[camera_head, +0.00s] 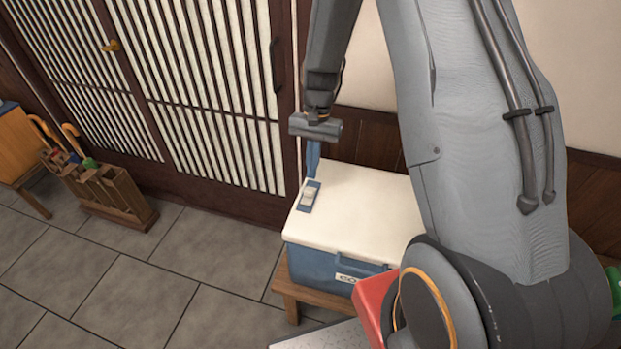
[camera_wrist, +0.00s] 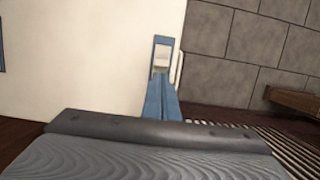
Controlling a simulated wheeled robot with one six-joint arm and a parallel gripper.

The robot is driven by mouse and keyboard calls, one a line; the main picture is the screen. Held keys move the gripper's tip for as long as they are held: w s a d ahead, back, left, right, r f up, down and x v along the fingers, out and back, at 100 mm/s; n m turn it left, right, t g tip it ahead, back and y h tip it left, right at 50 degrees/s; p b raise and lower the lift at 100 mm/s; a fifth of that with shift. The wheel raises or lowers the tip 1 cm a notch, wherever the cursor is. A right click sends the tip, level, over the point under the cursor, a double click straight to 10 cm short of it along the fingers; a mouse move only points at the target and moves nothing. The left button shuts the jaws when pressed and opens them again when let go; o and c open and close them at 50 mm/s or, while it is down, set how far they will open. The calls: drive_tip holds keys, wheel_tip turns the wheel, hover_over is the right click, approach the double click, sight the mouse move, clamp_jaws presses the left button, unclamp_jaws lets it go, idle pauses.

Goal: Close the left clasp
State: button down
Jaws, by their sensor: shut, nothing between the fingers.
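The cooler (camera_head: 340,262) is blue with a white lid (camera_head: 362,210). The left clasp (camera_head: 309,196) is a blue frame with a pale middle, at the lid's left end. It also shows in the wrist view (camera_wrist: 162,54), near the lid's edge. I cannot tell whether its lever is fully down. My gripper (camera_head: 313,172) points down over the lid, just behind the clasp in the head view. Its blue fingers (camera_wrist: 161,88) are shut and empty, with their tips close to the clasp's near end. I cannot tell whether they touch it.
The cooler stands on a low wooden bench (camera_head: 291,300). A slatted sliding door (camera_head: 215,90) is behind and left. An umbrella stand (camera_head: 108,190) is further left on the tiled floor. My arm hides the lid's right side. Open floor lies left of the cooler.

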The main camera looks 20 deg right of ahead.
drive_tip(key=shift+b+v, duration=0.35)
drive_tip(key=shift+v, duration=1.55)
drive_tip(key=shift+w+d, duration=0.15)
